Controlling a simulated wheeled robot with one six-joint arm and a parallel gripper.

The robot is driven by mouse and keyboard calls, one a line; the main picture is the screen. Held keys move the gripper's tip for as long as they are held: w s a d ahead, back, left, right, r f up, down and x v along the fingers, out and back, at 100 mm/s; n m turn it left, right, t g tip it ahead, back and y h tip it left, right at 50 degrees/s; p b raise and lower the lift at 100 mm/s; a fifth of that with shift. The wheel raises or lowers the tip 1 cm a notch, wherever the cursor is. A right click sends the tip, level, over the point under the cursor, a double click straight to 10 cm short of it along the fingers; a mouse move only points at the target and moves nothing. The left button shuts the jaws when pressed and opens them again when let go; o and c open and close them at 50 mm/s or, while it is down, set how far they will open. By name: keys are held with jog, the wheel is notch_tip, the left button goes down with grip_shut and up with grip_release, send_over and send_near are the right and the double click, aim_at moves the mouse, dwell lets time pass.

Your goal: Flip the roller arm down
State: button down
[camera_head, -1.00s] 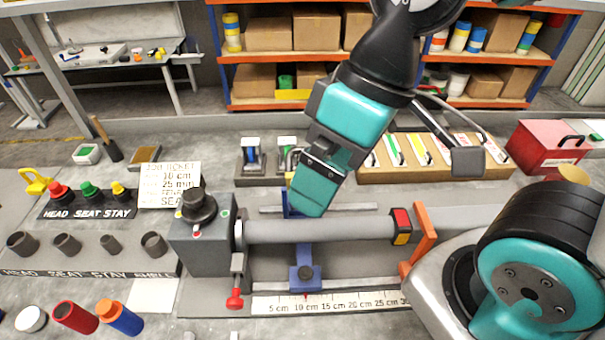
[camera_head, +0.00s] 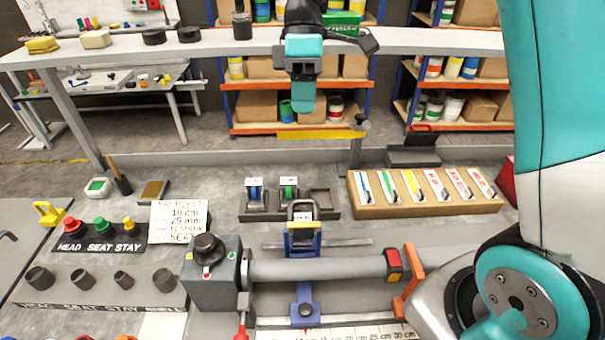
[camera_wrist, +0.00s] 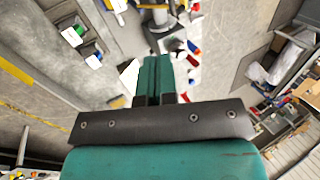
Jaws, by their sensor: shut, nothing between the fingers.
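A grey tube (camera_head: 320,271) lies level in a fixture between a grey box with a black knob (camera_head: 213,272) and an orange bracket (camera_head: 409,270). Behind the tube stands a blue carriage (camera_head: 303,249) with a yellow band. An upright grey loop with a pale block inside (camera_head: 302,212) rises from it; this looks like the roller arm, standing up. A blue clamp part (camera_head: 305,302) sits in front of the tube. My gripper (camera_head: 303,108) is shut and empty, pointing down, high above and behind the carriage. Its closed fingers also show in the wrist view (camera_wrist: 158,70).
A rack with blue and green rolls (camera_head: 290,213) stands behind the carriage, with a wooden tray of coloured strips (camera_head: 425,195) to its right. A ticket card (camera_head: 177,221) and a row of buttons (camera_head: 101,232) are at left. A raised grey shelf (camera_head: 400,41) crosses the back.

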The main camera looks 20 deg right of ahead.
jog(key=shift+f, duration=0.1)
send_near(303, 200)
notch_tip(303, 200, down, 4)
jog(key=shift+s+x, duration=0.15)
jog(key=shift+x, duration=0.8)
jog(key=shift+s+x, duration=0.15)
jog(key=shift+x, duration=0.8)
jog(key=shift+a, duration=0.3)
